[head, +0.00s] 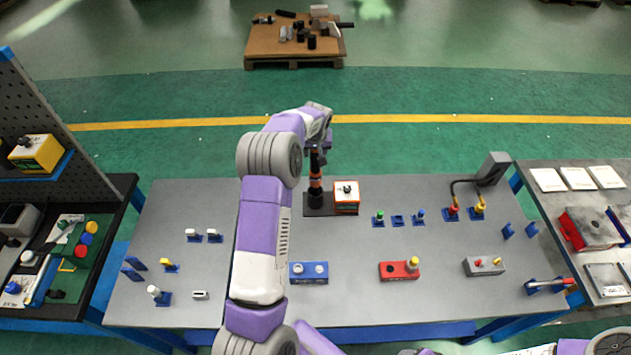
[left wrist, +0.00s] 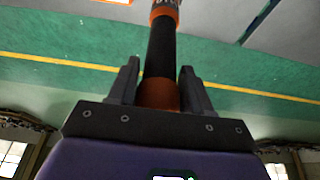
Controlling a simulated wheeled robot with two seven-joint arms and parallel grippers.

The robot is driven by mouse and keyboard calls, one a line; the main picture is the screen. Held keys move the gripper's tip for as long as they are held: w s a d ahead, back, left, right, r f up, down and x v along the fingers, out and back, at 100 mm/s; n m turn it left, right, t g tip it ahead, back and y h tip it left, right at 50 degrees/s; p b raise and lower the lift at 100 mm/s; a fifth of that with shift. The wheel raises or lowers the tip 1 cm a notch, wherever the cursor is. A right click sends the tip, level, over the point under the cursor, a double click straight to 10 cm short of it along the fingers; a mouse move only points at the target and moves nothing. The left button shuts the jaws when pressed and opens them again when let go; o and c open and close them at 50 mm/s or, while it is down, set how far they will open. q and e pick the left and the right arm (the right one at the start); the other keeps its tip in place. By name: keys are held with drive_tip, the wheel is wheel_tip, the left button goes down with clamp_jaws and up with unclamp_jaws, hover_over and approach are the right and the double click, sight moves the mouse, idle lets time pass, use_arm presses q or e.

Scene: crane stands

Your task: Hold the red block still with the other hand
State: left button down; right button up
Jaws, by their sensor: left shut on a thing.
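The red block (head: 399,270) lies on the grey table in the head view, right of centre, with a yellow-topped piece standing at its right end. No gripper touches it. My left arm reaches across the table, and my left gripper (head: 317,149) is at the far side, well behind and left of the red block. It is shut on a black and orange tool (head: 315,178) that stands upright at a dark base. In the left wrist view the tool (left wrist: 160,55) sits between the two fingers. My right gripper is not in view.
A blue block (head: 309,273) and a grey block (head: 484,266) flank the red block. An orange and white box (head: 346,197) stands beside the tool. Small blue holders and a cabled grey unit (head: 493,168) are at the back right. The table around the red block is clear.

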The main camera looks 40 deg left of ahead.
use_arm(q)
drive_tip(key=shift+r+p, duration=0.95)
drive_tip(key=shift+r, duration=1.05)
idle(1.3)
